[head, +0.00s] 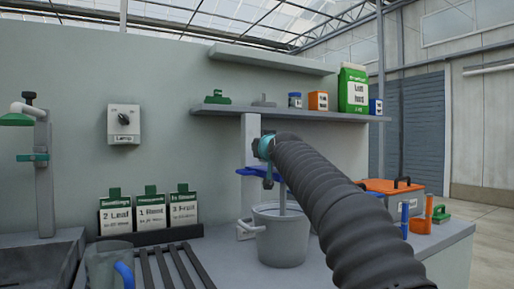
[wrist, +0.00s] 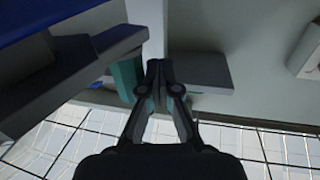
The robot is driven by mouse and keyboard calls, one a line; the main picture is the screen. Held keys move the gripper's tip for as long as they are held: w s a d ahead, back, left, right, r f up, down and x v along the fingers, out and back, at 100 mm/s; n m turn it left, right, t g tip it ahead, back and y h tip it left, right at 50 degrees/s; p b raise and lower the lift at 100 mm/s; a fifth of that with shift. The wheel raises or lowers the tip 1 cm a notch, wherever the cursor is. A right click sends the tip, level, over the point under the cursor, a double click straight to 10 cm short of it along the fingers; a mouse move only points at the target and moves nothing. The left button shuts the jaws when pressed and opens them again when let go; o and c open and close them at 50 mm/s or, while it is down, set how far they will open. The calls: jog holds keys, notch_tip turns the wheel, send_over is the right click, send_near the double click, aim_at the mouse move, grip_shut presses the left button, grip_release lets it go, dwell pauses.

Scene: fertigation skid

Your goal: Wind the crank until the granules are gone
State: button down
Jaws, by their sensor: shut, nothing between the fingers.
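A grey bucket (head: 281,240) stands on the bench with a vertical shaft (head: 283,199) going down into it. A blue bracket (head: 246,172) sits above the bucket; blue also shows at the top left in the wrist view (wrist: 45,18). A teal upright piece, apparently the crank's grip (wrist: 127,79), stands at the end of a dark grey bar (wrist: 75,75). My gripper (wrist: 159,72) is shut and empty, its fingertips close beside the teal piece; contact cannot be told. The bucket's inside and any granules are not visible.
A shelf (head: 226,109) holds a green carton (head: 353,90) and small boxes. An orange-lidded case (head: 392,186) and upright tools are right of my arm. Seed packets (head: 151,212), a slatted rack (head: 170,266) and a jug (head: 104,265) are left of the bucket.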

jog(key=shift+w+d+m+t+h, duration=0.15)
jog(key=shift+w+m+t+h, duration=0.25)
jog(key=shift+m+h, duration=0.5)
